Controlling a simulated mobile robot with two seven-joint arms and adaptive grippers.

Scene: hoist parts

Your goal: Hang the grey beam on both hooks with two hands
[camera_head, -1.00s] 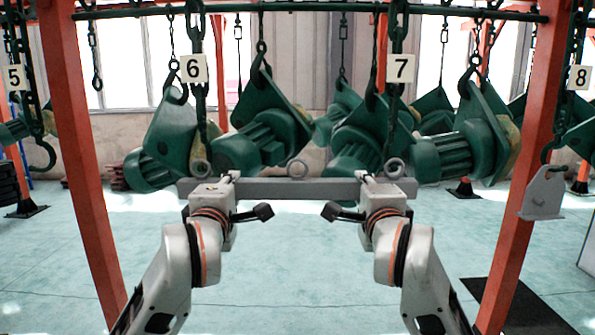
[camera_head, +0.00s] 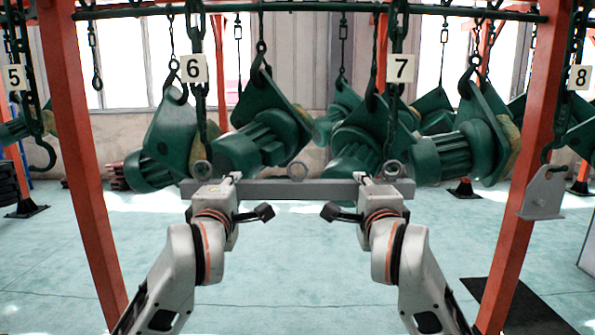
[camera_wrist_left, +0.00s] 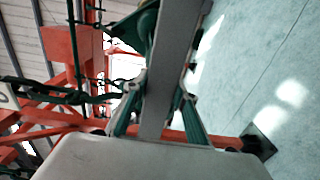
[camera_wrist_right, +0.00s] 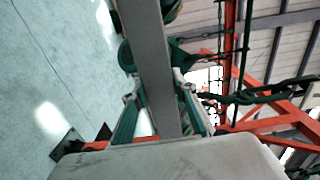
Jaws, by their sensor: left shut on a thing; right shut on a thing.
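The chain at sign 6 (camera_head: 197,100) and the chain at sign 7 (camera_head: 396,60) come down by the outer rings. Their hooks blend into the green hoists behind; I cannot tell whether they touch the rings.
Several green hoist parts (camera_head: 262,135) hang behind the beam. Orange posts (camera_head: 88,190) stand at left and right. An empty hook (camera_head: 44,157) hangs at sign 5, and a grey plate (camera_head: 542,195) hangs at right. The floor below is open.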

